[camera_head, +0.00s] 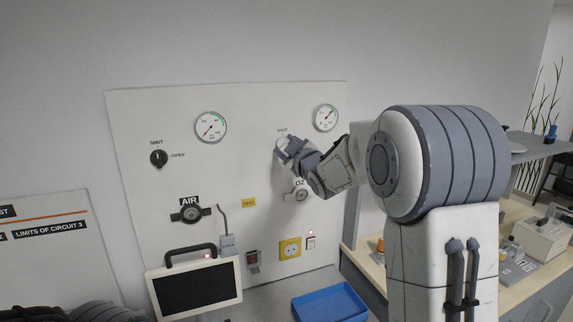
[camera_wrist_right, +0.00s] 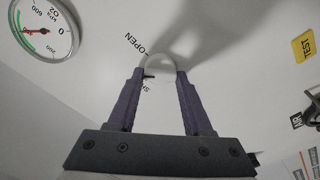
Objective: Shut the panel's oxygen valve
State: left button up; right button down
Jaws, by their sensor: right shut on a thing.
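The panel's oxygen valve is a pale round knob (camera_wrist_right: 158,62) on the white wall panel (camera_head: 135,120). My right gripper (camera_head: 284,147) is at it, below the O2 gauge (camera_head: 326,118). In the right wrist view, the two purple fingers of this gripper (camera_wrist_right: 159,76) are shut on the knob, one on each side. The word OPEN shows beside the knob; the SHUT label is partly hidden by a finger. A small dark mark shows on the knob's lower left edge, but I cannot tell its setting surely. My left gripper is not seen.
A black air valve knob (camera_head: 158,158) and air gauge (camera_head: 210,127) are on the panel's left. Below are the AIR outlet (camera_head: 190,214), the O2 outlet (camera_head: 300,195), a yellow socket (camera_head: 290,248), a screen (camera_head: 195,288) and a blue tray (camera_head: 330,303).

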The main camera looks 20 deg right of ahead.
jog(key=shift+a+f+n+b, duration=0.1)
jog(key=shift+n+b, duration=2.3)
jog(key=shift+b, duration=0.05)
jog(key=shift+f+n+b, duration=0.1)
jog(key=shift+n+b, duration=2.3)
jog(key=shift+c, duration=1.6)
grip_release()
jog(key=s+b, duration=0.1)
jog(key=s, duration=0.9)
jog(key=shift+s, duration=0.25)
